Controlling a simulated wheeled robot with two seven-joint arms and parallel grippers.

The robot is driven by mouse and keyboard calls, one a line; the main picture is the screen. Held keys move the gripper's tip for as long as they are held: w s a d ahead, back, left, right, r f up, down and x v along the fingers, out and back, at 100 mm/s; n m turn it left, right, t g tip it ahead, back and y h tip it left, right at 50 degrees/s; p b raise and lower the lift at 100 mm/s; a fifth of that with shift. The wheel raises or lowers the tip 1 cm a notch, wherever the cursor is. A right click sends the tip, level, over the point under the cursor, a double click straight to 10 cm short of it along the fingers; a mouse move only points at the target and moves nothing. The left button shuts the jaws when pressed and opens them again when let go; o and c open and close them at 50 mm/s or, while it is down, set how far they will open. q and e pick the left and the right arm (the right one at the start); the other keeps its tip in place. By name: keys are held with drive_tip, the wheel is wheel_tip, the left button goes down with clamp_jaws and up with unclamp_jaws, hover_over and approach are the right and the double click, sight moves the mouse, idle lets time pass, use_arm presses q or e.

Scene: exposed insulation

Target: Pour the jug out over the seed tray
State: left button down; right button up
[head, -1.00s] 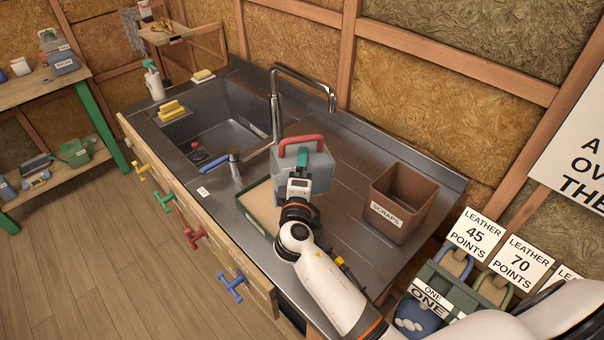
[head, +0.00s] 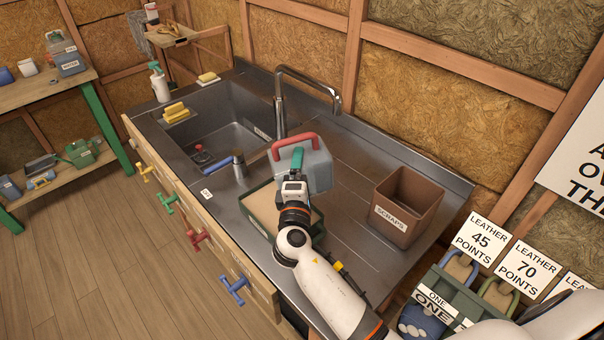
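The jug (head: 317,167) is a grey block-shaped container with a red handle (head: 296,146) on top. The seed tray (head: 262,230) is a shallow green-rimmed tray with a flat beige fill, on the steel counter. My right gripper (head: 293,165), with teal fingers, is against the jug's near side and appears shut on it; the fingertips' contact is partly hidden. No poured contents are visible. My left gripper is not in view.
A brown scraps bin (head: 407,207) stands right of the jug. The tall tap (head: 281,105) rises just behind it, beside the sink (head: 235,125). The counter between tray and bin is clear.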

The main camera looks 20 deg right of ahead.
drive_tip(key=shift+a+r+n+t, duration=0.3)
drive_tip(key=shift+a+r+n, duration=0.15)
drive_tip(key=shift+n, duration=0.35)
idle(4.1)
